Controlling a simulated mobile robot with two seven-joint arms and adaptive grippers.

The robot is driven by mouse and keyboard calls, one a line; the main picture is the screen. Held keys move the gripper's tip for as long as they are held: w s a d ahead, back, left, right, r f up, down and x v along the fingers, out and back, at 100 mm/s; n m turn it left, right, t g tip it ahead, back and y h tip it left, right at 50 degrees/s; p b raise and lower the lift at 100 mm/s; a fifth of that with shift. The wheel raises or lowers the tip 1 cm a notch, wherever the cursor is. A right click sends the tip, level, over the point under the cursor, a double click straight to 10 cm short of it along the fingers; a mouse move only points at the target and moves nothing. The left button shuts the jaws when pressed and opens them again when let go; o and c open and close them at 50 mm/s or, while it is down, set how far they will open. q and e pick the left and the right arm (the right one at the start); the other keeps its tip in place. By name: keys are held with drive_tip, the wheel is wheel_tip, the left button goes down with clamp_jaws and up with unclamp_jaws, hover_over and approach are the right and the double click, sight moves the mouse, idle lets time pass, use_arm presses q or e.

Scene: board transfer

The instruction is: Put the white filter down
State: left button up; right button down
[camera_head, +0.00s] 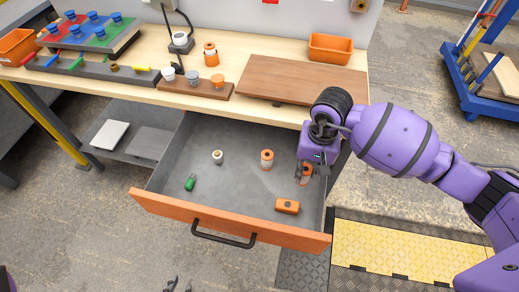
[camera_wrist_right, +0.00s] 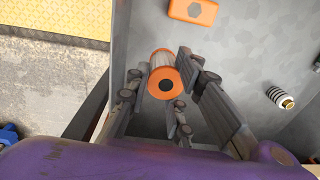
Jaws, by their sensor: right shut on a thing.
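My right gripper (camera_head: 304,173) is inside the open drawer, near its right wall, and is shut on a white filter with orange end caps (camera_wrist_right: 163,76). The wrist view shows the filter between the fingers, its orange end with a dark centre facing the camera. In the head view the held filter (camera_head: 307,170) is partly covered by the fingers. I cannot tell whether it touches the drawer floor. A similar orange-and-white filter (camera_head: 267,158) stands in the drawer to the left. My left gripper (camera_head: 177,286) barely shows at the bottom edge, its tips apart and empty.
The drawer (camera_head: 240,195) also holds an orange block (camera_head: 287,206), a green piece (camera_head: 190,182) and a pale ringed fitting (camera_head: 217,157). On the bench above stand another filter (camera_head: 210,55), a brown board (camera_head: 300,80) and an orange bin (camera_head: 330,48). The drawer's middle floor is clear.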

sight(306, 173)
drive_tip(key=shift+w+d+f, duration=0.2)
drive_tip(key=shift+w+f, duration=0.4)
drive_tip(key=shift+f, duration=1.8)
use_arm(q)
drive_tip(key=shift+w+d+r, duration=0.1)
drive_tip(key=shift+w+r, duration=0.3)
drive_tip(key=shift+w, duration=0.25)
use_arm(e)
drive_tip(key=shift+f, duration=0.2)
use_arm(q)
drive_tip(key=shift+s+f, duration=0.3)
drive_tip(key=shift+f, duration=0.05)
use_arm(e)
drive_tip(key=c, duration=1.5)
unclamp_jaws()
use_arm(q)
drive_tip(key=shift+r, duration=0.1)
use_arm(e)
drive_tip(key=shift+r, duration=0.15)
